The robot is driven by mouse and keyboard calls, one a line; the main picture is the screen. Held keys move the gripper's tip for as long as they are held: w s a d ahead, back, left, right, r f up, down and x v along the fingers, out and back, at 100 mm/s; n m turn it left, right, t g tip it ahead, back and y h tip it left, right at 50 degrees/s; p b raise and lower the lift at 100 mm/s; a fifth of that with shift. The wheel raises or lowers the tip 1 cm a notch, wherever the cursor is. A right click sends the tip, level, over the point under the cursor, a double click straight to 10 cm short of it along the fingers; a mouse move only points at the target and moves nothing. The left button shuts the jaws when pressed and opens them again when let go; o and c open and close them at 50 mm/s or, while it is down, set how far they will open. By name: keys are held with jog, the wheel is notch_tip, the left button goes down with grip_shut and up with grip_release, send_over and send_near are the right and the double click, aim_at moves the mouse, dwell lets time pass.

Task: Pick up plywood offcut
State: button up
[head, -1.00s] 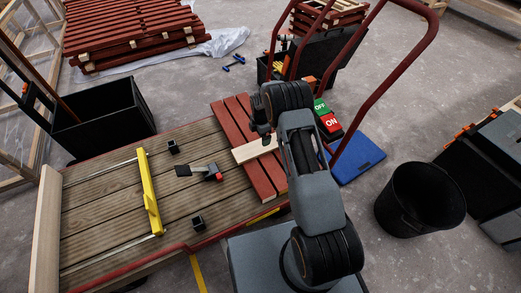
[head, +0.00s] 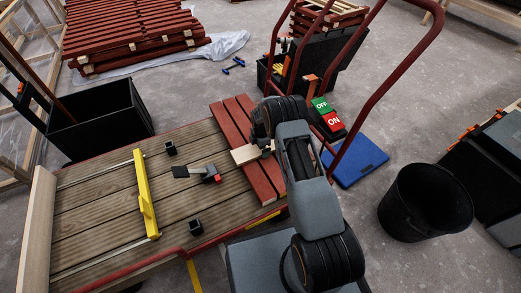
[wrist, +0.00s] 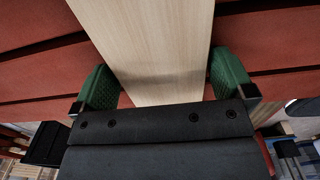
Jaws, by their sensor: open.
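The plywood offcut (head: 244,155) is a pale, flat wooden piece lying across the red battens (head: 235,125). My gripper (head: 266,147) is at its right part, and my arm hides some of it. In the wrist view the offcut (wrist: 155,45) runs up between the two green finger pads of my gripper (wrist: 160,88). One pad is on each side of it. The jaws are open, and I cannot tell whether either pad touches the wood.
A yellow bar (head: 146,195) and a small clamp-like tool (head: 200,173) lie on the plank deck (head: 95,215). A red handrail (head: 375,85) rises at the right. A black bin (head: 425,202) and a blue lid (head: 358,163) are on the floor.

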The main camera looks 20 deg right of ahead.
jog(key=shift+r, duration=0.1)
jog(key=c, duration=0.8)
